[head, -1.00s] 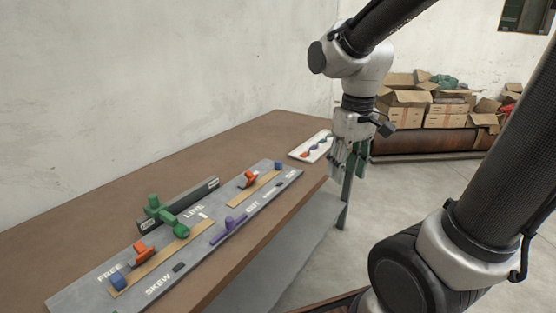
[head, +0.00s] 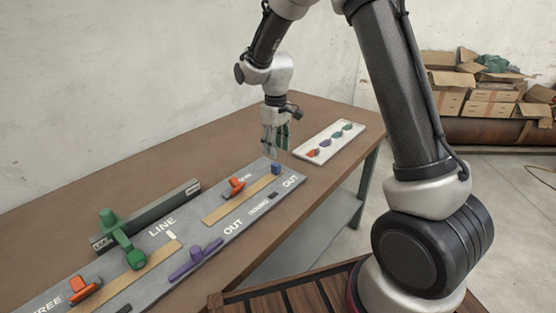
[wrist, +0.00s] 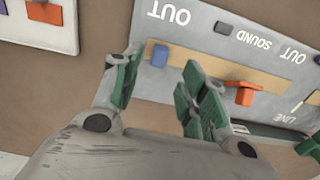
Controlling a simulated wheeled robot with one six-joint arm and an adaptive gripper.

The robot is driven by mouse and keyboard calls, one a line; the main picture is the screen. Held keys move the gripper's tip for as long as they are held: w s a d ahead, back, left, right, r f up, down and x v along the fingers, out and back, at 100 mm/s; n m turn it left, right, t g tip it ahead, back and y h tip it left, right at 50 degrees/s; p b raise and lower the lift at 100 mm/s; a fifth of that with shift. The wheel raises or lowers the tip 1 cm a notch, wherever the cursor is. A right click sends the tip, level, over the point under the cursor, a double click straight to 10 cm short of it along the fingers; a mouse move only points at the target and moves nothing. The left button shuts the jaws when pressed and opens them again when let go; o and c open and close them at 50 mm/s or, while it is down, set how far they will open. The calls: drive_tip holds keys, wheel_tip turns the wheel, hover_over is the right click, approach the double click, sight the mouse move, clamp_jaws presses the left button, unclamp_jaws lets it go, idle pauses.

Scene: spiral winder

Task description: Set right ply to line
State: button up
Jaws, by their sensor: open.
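The grey control board (head: 142,248) lies on the brown table. On its right tan strip (head: 222,210) are an orange slider piece (head: 236,187) and, at the strip's far end near OUT, a blue block (head: 275,169). In the wrist view the blue block (wrist: 160,55) sits just beyond the gap between my fingers, and the orange piece (wrist: 243,94) is to the right of them. My gripper (head: 276,150) is open and empty, pointing down over the board's far end. Its fingers also show in the wrist view (wrist: 157,82). I cannot tell which piece is the right ply.
The left strip (head: 140,277) has another orange piece (head: 83,287). A green lever (head: 120,240) stands by a dark bar (head: 155,215), with a purple lever (head: 195,259) in front. A white tray (head: 320,142) with several coloured pieces lies beyond. Cardboard boxes (head: 487,100) are at the back right.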

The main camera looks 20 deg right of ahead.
sight(276, 164)
drive_tip(key=shift+f, duration=0.4)
wheel_tip(276, 164, down, 7)
clamp_jaws()
